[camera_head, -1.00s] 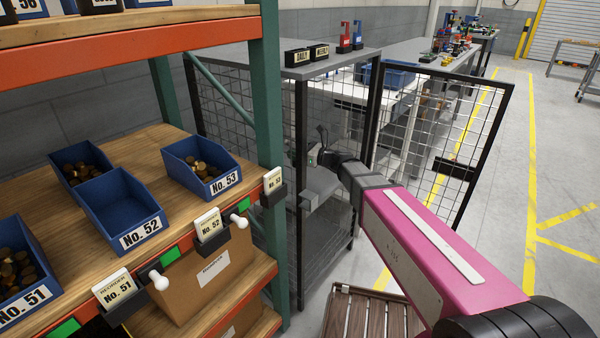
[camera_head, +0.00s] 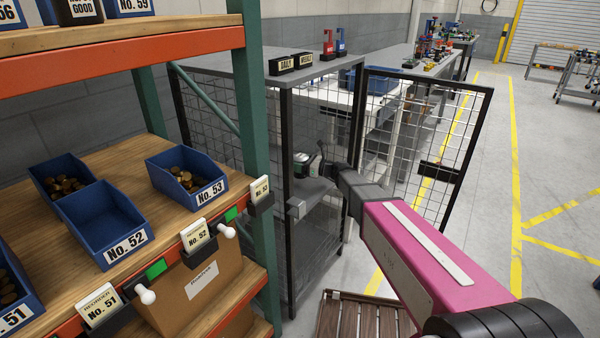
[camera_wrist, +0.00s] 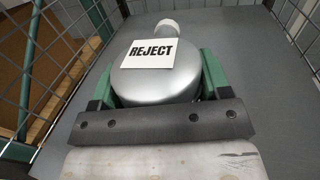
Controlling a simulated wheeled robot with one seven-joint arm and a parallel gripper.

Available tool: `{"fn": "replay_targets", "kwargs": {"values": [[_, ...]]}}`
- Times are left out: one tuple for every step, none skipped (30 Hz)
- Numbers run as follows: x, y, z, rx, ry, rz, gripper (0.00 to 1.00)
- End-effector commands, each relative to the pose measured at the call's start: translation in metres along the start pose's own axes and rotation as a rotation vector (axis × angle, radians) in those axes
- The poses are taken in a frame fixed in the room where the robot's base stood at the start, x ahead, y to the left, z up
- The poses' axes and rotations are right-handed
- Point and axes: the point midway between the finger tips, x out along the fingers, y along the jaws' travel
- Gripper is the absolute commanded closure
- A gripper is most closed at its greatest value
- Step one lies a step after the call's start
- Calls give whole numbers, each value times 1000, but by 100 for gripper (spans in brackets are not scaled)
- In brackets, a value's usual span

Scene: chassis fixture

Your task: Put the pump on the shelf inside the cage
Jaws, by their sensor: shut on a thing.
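The pump (camera_wrist: 165,70) is a round silver body with a white-capped neck and a label reading REJECT. My gripper (camera_wrist: 160,80) is shut on it, with green fingers on both sides of the body. In the head view the pump (camera_head: 304,160) shows small, partly behind the mesh and front post of the cage (camera_head: 287,150). My gripper is inside the cage, over the grey shelf (camera_head: 312,190). The shelf (camera_wrist: 270,80) also fills the background of the wrist view. I cannot tell whether the pump touches the shelf.
The cage's mesh door (camera_head: 425,150) stands open on the right. A rack with blue bins (camera_head: 100,220) is close on the left. DAILY and WEEKLY boxes (camera_head: 283,65) sit on the cage top. A slatted wooden pallet (camera_head: 360,315) lies below my arm.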

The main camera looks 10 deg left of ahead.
Motion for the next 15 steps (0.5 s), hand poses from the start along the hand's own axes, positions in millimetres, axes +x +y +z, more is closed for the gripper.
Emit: {"fn": "replay_targets", "kwargs": {"values": [[0, -1, -1, 0, -2, 0, 72], [-1, -1, -2, 0, -2, 0, 72], [-1, -1, -4, 0, -1, 0, 72], [-1, -1, -6, 0, -1, 0, 72], [0, -1, -9, 0, -1, 0, 72], [0, -2, -14, 0, -1, 0, 72], [0, -2, -18, 1, -1, 0, 72], [0, -2, -22, 2, -1, 0, 72], [0, -2, -28, 3, -1, 0, 72], [0, -2, -32, 2, -1, 0, 72], [0, -2, -35, 1, -1, 0, 72], [0, -2, -38, 1, -2, 0, 72], [0, -1, -40, 1, -2, 0, 72], [-1, -1, -40, 0, -2, -1, 72], [-1, -1, -40, 0, -2, 0, 72]]}}
